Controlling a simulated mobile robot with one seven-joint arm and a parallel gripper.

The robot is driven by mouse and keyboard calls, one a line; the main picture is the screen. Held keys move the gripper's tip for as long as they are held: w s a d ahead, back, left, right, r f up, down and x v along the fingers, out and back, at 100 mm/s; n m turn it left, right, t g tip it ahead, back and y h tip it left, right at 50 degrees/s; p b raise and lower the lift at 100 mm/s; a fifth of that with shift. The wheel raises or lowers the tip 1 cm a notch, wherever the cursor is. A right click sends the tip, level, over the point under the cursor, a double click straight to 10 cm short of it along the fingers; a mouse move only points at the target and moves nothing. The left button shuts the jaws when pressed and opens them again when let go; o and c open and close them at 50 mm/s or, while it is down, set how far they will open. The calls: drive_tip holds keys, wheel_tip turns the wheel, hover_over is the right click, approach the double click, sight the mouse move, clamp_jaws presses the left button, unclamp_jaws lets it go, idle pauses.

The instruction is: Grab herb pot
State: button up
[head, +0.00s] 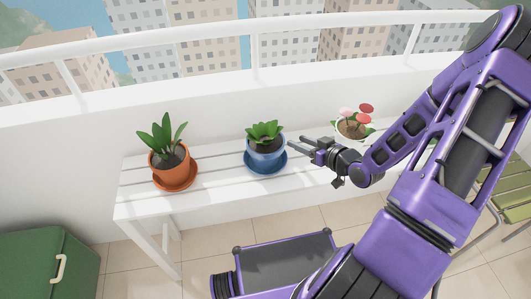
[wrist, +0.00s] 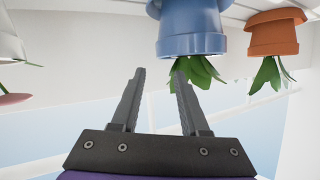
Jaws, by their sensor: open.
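A blue pot (head: 266,156) with a leafy green plant stands upright on a blue saucer (head: 251,170), mid-bench in the head view. It is the pot nearest my gripper and looks like the herb pot. My gripper (head: 293,146) is open and empty just right of it, fingers pointing toward it. In the wrist view, which is upside down, the blue pot (wrist: 192,28) is beyond my gripper (wrist: 160,68) and right of centre, not between the fingers. Some leaves show behind the right finger.
An orange pot (head: 170,164) with a broad-leaved plant stands left on the white slatted bench (head: 215,168). A white pot (head: 353,130) with red and pink flowers stands right, close to my arm. A wall and railing run behind. A green cabinet (head: 45,265) is at lower left.

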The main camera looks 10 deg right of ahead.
sight(283, 136)
drive_tip(key=x, duration=0.9)
drive_tip(key=shift+c, duration=0.2)
clamp_jaws()
drive_tip(key=shift+s+f, duration=0.1)
drive_tip(key=shift+f, duration=0.05)
idle(1.0)
